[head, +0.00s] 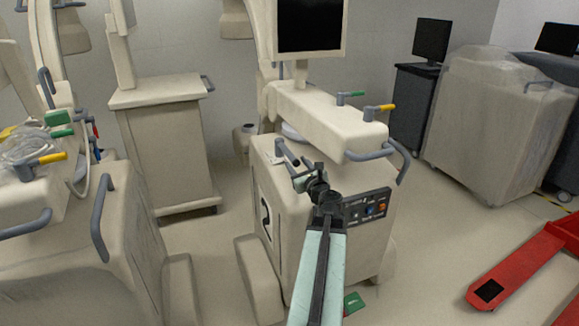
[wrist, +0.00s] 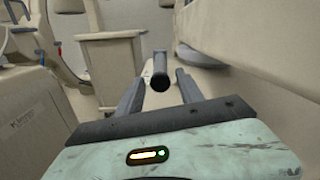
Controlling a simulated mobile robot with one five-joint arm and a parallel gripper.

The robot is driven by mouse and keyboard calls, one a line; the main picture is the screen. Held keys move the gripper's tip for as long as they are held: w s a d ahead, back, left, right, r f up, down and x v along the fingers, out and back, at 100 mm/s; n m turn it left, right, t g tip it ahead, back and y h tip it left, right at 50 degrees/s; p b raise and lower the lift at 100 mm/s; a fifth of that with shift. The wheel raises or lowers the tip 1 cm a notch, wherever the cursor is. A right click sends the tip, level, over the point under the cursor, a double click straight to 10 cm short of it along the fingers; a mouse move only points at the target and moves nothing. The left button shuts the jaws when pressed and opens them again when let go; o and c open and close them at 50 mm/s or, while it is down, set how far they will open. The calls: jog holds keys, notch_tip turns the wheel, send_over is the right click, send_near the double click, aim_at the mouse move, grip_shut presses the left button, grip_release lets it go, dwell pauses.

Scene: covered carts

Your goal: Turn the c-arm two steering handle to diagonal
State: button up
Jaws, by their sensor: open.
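C-arm two (head: 263,215) is the cream cart with a black "2" on its side, in the middle of the head view. Its steering handle (head: 283,149) is a grey lever on the cart's top left, beside a small white label plate (head: 275,160). In the wrist view the handle (wrist: 160,68) shows as a dark bar with a round end, standing between my two fingers. My gripper (head: 298,168) is open around the handle's end. I cannot tell whether either finger touches it. The label's marks are too small to read.
Green (head: 350,94) and yellow (head: 380,108) levers and a grey push bar (head: 390,155) sit on the cart's upper arm. Another C-arm cart (head: 75,240) stands close on the left. A red pallet jack (head: 525,262) lies right. Floor between is clear.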

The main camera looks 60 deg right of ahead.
aim_at(289, 155)
jog(key=shift+w+d+r, duration=0.1)
jog(key=shift+w+d, duration=0.05)
jog(key=x, duration=0.7)
jog(key=shift+w+d, duration=0.15)
jog(key=shift+d, duration=0.05)
grip_shut()
jog(key=shift+a, duration=0.1)
dwell(0.9)
